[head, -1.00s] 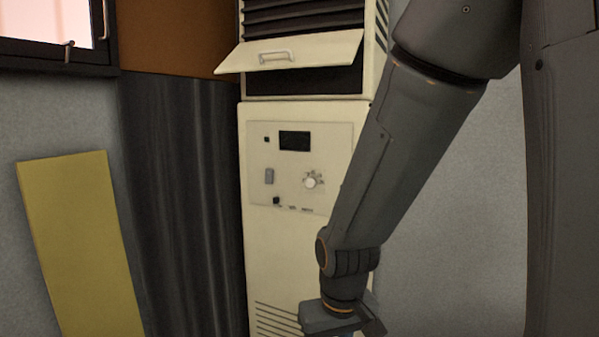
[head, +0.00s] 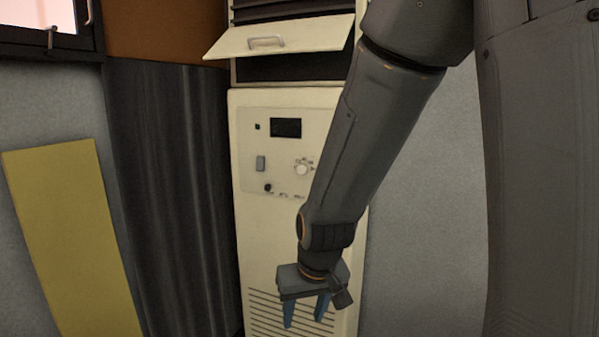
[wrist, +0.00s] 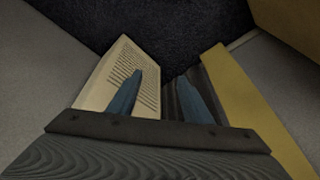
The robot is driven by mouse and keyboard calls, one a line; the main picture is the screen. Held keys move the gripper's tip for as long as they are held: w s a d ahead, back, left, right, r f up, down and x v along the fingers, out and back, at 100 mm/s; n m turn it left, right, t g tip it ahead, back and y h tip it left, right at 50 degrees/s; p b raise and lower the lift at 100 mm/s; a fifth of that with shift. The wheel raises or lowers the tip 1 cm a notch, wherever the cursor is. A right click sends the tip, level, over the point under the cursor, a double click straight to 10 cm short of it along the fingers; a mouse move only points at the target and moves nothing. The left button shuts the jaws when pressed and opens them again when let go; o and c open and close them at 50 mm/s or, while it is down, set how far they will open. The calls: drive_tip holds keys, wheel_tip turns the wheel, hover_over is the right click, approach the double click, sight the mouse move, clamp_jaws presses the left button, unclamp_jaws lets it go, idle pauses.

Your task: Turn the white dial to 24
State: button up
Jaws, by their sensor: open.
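The white dial (head: 302,169) is a small round knob on the control panel (head: 252,150) of a tall cream cabinet. Marks surround it, too small to read. My gripper (head: 305,318) hangs below the panel in front of the cabinet's lower vent slots, pointing down, open and empty. It is apart from the dial, lower in the picture. In the wrist view, my gripper's two blue fingers (wrist: 158,95) are spread with nothing between them, and the cabinet's vented lower front (wrist: 125,75) shows behind the left finger. The dial is not visible there.
The panel also has a dark display (head: 286,128), a grey switch (head: 261,163) and a black knob (head: 268,188). An open flap with a handle (head: 280,38) juts out above. A dark corrugated panel (head: 165,190) and a yellow board (head: 75,235) stand left.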

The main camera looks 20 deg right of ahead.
drive_tip(key=w+a+r+t, duration=0.1)
drive_tip(key=w+r+t, duration=0.1)
drive_tip(key=w, duration=0.5)
drive_tip(key=w+a+r+t, duration=0.1)
drive_tip(key=w+r+t, duration=0.1)
drive_tip(key=w, duration=0.5)
drive_tip(key=m+t+h+p, duration=0.2)
drive_tip(key=m+t+h, duration=0.5)
drive_tip(key=h, duration=0.5)
approach(301, 169)
drive_tip(key=w+m+g, duration=0.1)
drive_tip(key=x, duration=0.2)
drive_tip(key=p+x, duration=0.1)
drive_tip(key=x, duration=0.1)
drive_tip(key=p+x, duration=0.1)
drive_tip(key=x, duration=0.2)
drive_tip(key=shift+d+r, duration=0.15)
drive_tip(key=shift+r, duration=0.1)
drive_tip(key=c, duration=1)
